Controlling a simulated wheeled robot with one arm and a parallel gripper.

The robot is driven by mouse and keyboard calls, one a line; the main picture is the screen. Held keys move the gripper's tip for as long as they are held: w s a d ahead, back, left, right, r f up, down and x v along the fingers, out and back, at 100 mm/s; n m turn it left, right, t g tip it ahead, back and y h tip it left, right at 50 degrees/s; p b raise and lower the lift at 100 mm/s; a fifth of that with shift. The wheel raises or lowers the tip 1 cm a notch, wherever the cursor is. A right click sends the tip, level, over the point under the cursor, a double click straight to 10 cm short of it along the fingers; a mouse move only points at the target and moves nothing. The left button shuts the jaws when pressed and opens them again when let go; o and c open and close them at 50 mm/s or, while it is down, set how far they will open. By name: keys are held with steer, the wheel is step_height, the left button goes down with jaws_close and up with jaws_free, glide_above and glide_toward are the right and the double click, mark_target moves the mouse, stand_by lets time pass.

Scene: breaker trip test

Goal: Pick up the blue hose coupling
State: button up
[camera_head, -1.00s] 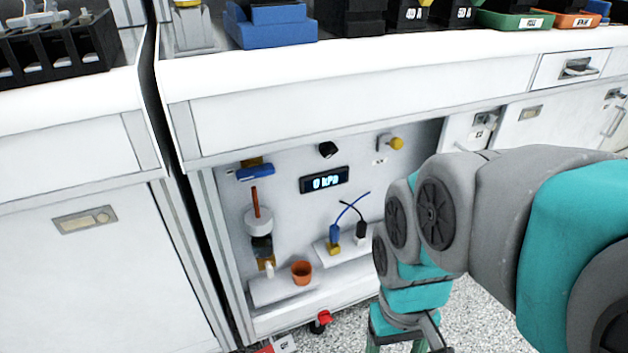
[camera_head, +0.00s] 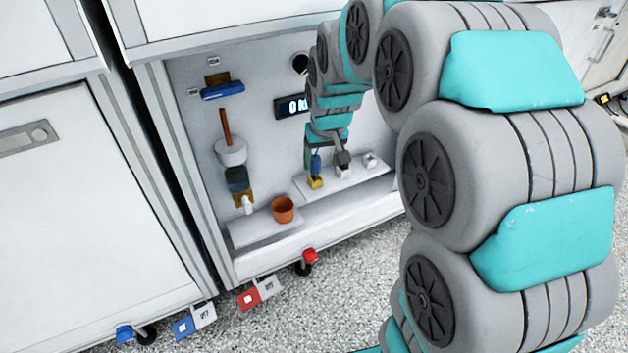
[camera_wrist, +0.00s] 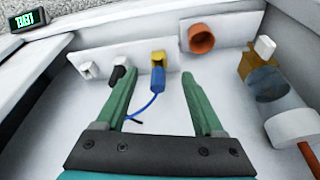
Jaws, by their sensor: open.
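The blue hose coupling (camera_head: 316,163) stands upright on a yellow fitting (camera_head: 316,183) on the low white ledge of the open cabinet bay. In the wrist view, the coupling (camera_wrist: 158,77) lies between the fingers' lines, on its yellow fitting (camera_wrist: 158,59), with a thin blue hose (camera_wrist: 143,111) curving from it. My gripper (camera_wrist: 156,84) is open and empty, its fingers either side of the coupling without visible grip. In the head view, my gripper (camera_head: 323,153) is at the couplings and partly hides them. Exact fingertip depth is unclear.
A black coupling (camera_wrist: 121,73) stands close by the left finger in the wrist view. An empty white fitting (camera_head: 370,161) is on the same ledge. An orange cup (camera_head: 283,209) and a column with a white disc (camera_head: 230,151) stand to the left. A display (camera_head: 291,107) is behind my arm.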

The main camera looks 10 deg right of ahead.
mark_target(316, 159)
steer(key=shift+t, duration=0.4)
steer(key=w+f, duration=0.1)
steer(key=w, duration=0.2)
steer(key=w+f+b, duration=0.1)
steer(key=w, duration=0.1)
steer(key=shift+w+f, duration=0.3)
steer(key=shift+b+x, duration=0.55)
steer(key=shift+x, duration=3.25)
steer(key=shift+w, duration=0.1)
jaws_close()
